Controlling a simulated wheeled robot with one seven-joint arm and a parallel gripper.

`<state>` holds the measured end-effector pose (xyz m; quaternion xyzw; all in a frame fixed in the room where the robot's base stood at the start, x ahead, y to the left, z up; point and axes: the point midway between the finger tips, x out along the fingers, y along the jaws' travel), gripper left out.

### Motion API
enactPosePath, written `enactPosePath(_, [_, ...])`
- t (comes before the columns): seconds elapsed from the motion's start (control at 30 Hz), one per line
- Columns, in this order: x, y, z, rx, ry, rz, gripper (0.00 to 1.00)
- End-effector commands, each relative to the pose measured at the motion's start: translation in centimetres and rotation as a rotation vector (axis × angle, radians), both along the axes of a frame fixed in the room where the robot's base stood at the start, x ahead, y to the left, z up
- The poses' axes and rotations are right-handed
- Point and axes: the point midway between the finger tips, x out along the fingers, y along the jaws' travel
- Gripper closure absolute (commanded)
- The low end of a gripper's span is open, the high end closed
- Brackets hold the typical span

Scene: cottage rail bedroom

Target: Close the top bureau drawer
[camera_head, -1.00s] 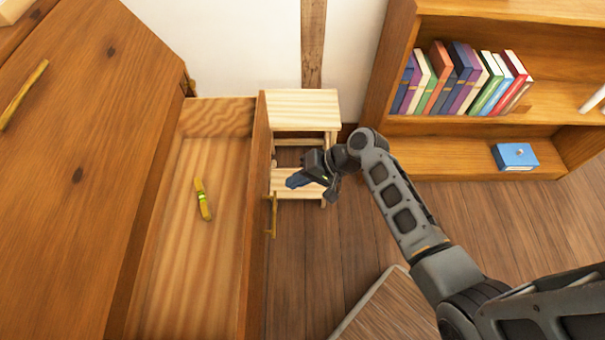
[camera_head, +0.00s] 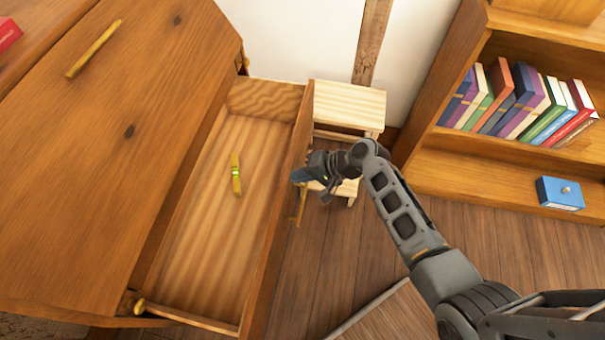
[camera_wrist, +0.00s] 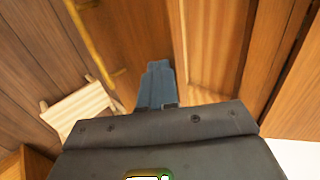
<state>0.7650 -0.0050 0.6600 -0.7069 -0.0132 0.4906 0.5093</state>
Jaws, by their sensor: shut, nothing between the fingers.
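The wooden bureau (camera_head: 130,120) fills the left of the head view. Its top drawer (camera_head: 200,240) is pulled well out, and its pale inside shows. A brass handle (camera_head: 300,206) is on the outer side of the drawer front (camera_head: 285,220). A small yellow-green object (camera_head: 236,174) lies in the drawer. My gripper (camera_head: 300,176) is shut and empty, beside the outer face of the drawer front near the handle. In the wrist view the shut blue-grey fingers (camera_wrist: 157,85) point at the drawer front; I cannot tell if they touch it.
A pale wooden step stool (camera_head: 345,105) stands beyond the gripper by the wall. A bookcase (camera_head: 480,170) with several books (camera_head: 520,105) and a blue box (camera_head: 560,193) is at the right. Wooden floor (camera_head: 340,260) lies open between drawer and bookcase.

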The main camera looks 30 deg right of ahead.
Motion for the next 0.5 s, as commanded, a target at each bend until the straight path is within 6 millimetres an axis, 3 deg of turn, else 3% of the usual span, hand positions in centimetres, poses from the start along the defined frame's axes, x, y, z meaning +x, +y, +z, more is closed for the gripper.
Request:
enactPosePath(0.27, [1.4,1.4,-0.1,-0.001,-0.003,0.004,1.0])
enactPosePath(0.5, [5.1,5.1,-0.2,-0.001,-0.004,0.008,1.0])
